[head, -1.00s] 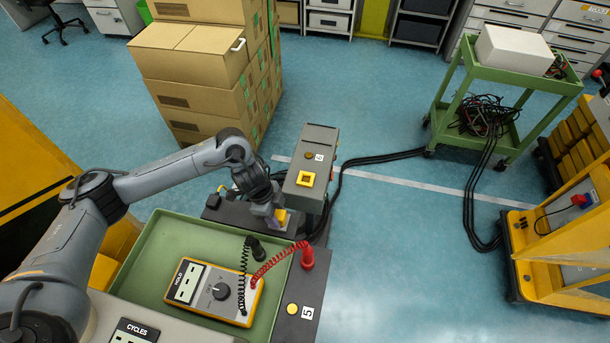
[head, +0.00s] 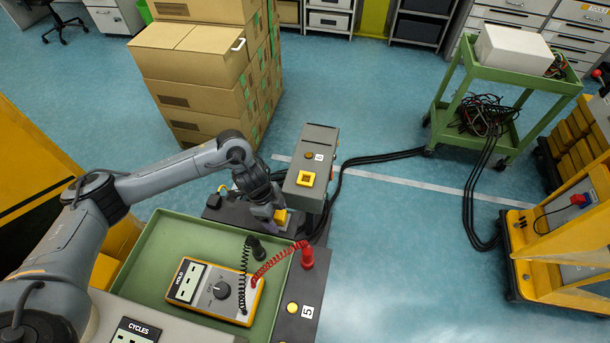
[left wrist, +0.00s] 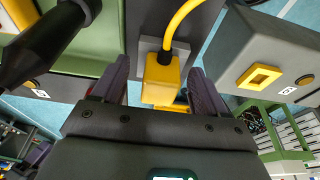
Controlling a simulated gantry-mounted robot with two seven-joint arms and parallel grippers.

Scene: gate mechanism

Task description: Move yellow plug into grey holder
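The yellow plug (head: 281,216) is beside my left gripper (head: 265,213) in the head view. In the left wrist view the plug (left wrist: 165,82) has a yellow cable and lies between the two dark purple fingers of my left gripper (left wrist: 160,90). Gaps show between the fingers and the plug, so the gripper looks open around it. A grey square block (left wrist: 150,50), apparently the grey holder, shows behind the plug. The plug overlaps it; how deep it sits is hidden. My right gripper is in neither view.
A grey box with a yellow square frame (head: 305,179) stands close by on the right. A green tray (head: 190,232) holds a yellow meter (head: 187,283). A black probe (head: 258,252) and a red probe (head: 307,258) stand near the gripper, with coiled leads.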

